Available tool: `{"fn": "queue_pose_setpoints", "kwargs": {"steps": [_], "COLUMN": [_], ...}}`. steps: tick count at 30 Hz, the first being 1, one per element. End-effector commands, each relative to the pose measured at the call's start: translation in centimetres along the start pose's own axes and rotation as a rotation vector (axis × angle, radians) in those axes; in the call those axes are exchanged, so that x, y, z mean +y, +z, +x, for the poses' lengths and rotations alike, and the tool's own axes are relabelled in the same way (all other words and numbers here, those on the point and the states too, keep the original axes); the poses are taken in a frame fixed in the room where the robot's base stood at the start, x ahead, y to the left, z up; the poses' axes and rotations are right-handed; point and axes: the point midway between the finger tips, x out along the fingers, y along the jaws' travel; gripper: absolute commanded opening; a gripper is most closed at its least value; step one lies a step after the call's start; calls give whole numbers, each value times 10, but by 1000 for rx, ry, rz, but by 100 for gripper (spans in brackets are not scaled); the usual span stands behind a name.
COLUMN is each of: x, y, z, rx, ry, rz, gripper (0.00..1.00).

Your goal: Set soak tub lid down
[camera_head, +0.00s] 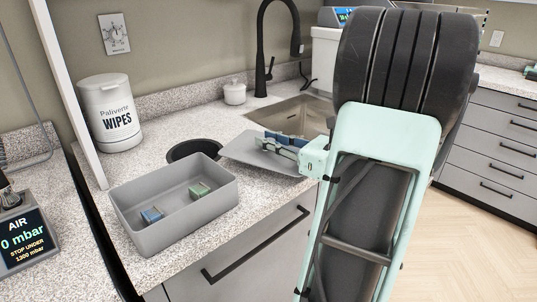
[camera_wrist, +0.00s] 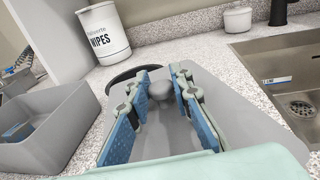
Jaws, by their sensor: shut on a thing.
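The soak tub lid (camera_head: 240,150) is a flat grey plate with a round knob. It is over the counter to the right of the tub, near the sink. My gripper (camera_head: 285,143) is shut on the lid's knob (camera_wrist: 160,88); the blue-padded fingers sit on both sides of it in the wrist view. I cannot tell whether the lid touches the counter. The grey soak tub (camera_head: 175,233) stands open at the counter's front, with a blue piece (camera_head: 152,215) and a green piece (camera_head: 199,190) inside. The tub's side also shows in the wrist view (camera_wrist: 50,135).
A round black opening or dish (camera_head: 193,149) lies behind the tub, partly behind the lid. A wipes canister (camera_head: 110,115), a small white jar (camera_head: 235,93) and a black faucet (camera_head: 261,60) stand at the back. The sink (camera_head: 300,112) is behind the lid.

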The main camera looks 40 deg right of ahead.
Motion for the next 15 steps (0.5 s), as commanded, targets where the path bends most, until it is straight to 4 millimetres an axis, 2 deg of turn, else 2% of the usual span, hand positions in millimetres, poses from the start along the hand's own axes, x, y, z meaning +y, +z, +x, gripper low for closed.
{"fn": "queue_pose_setpoints", "kwargs": {"steps": [2,6,15], "x": [1,0,0], "y": [-12,-33,-35], "z": [6,6,6], "rx": [1,0,0], "ry": [3,1,1], "rz": [4,4,1], "gripper": [0,0,0]}}
